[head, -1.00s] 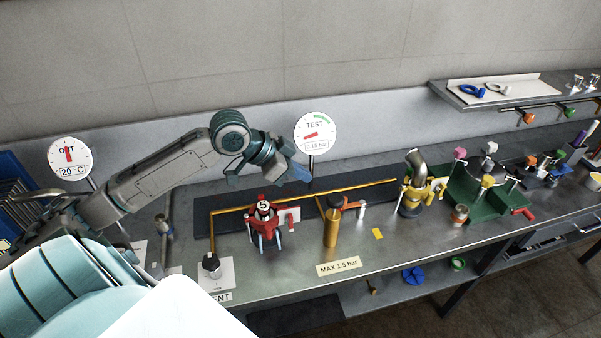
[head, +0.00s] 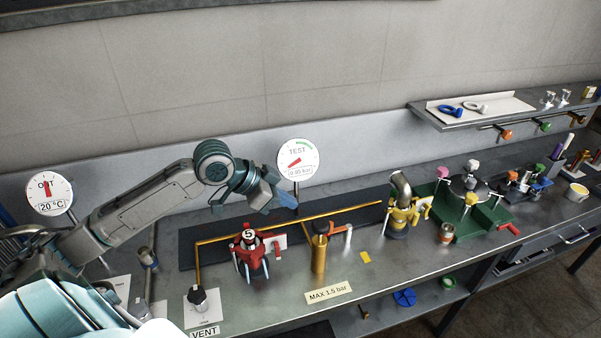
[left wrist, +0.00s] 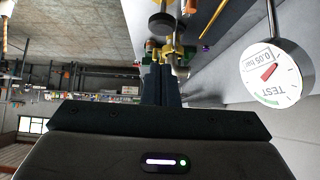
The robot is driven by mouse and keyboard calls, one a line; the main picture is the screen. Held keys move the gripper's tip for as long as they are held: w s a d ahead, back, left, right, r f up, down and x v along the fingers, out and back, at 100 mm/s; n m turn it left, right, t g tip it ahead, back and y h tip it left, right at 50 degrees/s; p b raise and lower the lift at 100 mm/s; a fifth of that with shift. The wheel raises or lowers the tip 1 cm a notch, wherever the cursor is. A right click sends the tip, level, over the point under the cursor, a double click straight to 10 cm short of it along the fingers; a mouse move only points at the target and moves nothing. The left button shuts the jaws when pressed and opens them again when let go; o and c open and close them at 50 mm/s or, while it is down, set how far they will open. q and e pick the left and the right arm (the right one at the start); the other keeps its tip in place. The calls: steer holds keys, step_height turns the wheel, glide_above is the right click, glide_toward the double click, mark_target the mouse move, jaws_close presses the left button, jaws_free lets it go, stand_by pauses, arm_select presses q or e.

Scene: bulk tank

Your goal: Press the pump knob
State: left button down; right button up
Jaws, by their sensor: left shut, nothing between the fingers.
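The pump appears to be the upright brass cylinder (head: 319,257) with a dark knob (head: 320,228) on top, standing on the bench. A dark round knob (left wrist: 160,24) with brass beyond it also shows near the top of the left wrist view; it looks like the same knob. My left gripper (head: 288,200) is shut and empty, up and to the left of the knob in the head view, apart from it. Its closed fingers (left wrist: 160,72) show in the left wrist view. My right gripper is not in view.
The TEST gauge (head: 298,157) stands behind my left gripper; in the left wrist view its dial (left wrist: 272,76) reads 0.05 bar. A red clamp device (head: 250,258) stands left of the pump. A yellow valve (head: 398,220) and a green fixture (head: 462,222) stand right. A shelf (head: 440,118) is at back right.

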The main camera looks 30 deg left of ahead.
arm_select(q)
steer(key=shift+r, duration=0.1)
step_height(320, 180, up, 3)
steer(key=shift+w+a+b, duration=0.1)
steer(key=shift+b, duration=0.2)
steer(key=b, duration=0.6)
glide_above(325, 222)
steer(key=s+a, duration=0.2)
steer(key=f, duration=0.7)
steer(key=shift+s+f, duration=0.2)
steer(key=shift+f, duration=0.05)
step_height(325, 222, down, 3)
steer(key=b, duration=0.3)
steer(key=shift+w+r, duration=0.1)
steer(key=shift+r, duration=0.05)
steer(key=shift+f+b, duration=0.5)
steer(key=shift+b, duration=0.35)
